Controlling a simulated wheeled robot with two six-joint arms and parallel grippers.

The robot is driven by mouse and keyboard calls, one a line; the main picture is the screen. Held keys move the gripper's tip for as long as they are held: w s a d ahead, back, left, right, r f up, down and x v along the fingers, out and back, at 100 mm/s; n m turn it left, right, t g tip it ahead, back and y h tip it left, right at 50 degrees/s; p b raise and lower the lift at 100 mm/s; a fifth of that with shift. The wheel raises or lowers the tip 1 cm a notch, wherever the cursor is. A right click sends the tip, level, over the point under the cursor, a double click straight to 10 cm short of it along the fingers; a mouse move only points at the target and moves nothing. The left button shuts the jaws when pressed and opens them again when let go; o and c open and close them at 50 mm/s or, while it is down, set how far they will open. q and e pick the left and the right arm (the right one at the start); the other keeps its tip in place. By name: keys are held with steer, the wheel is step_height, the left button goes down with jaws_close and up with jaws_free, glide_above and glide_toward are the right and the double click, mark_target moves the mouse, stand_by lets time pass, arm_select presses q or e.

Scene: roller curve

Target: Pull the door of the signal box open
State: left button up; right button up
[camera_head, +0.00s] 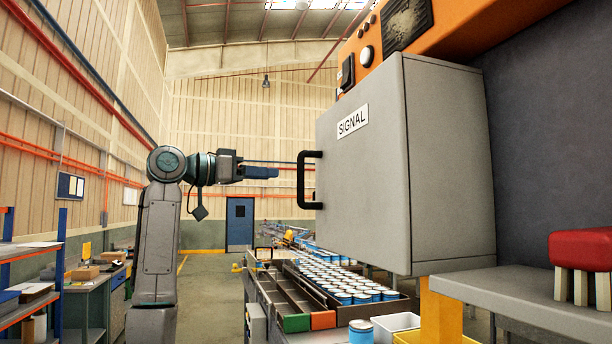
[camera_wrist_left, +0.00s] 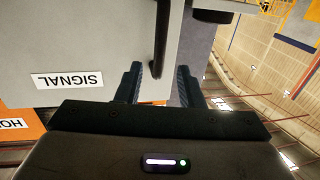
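The signal box (camera_head: 450,170) is a large grey box with a white SIGNAL label (camera_head: 353,121) on its door (camera_head: 365,190). The door looks shut. A black upright bar handle (camera_head: 302,182) sits near the door's left edge. My left gripper (camera_head: 275,173) points right at the handle's upper part, with a small gap in the head view. In the left wrist view its two dark fingers (camera_wrist_left: 159,80) are apart, and the handle (camera_wrist_left: 160,35) shows between and beyond them. Nothing is held. My right gripper is in neither view.
An orange panel (camera_head: 385,55) is above the box. A grey shelf (camera_head: 540,305) with a red-topped brush (camera_head: 582,250) is at right. Shelving (camera_head: 30,285) is at left. The aisle floor is clear.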

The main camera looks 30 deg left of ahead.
arm_select(q)
steer(key=p, duration=0.4)
glide_above(301, 198)
steer(key=shift+a+r, duration=0.1)
steer(key=shift+a, duration=0.3)
steer(key=shift+w+d, duration=0.15)
steer(key=shift+w, duration=0.25)
steer(key=shift+c, duration=0.2)
jaws_close()
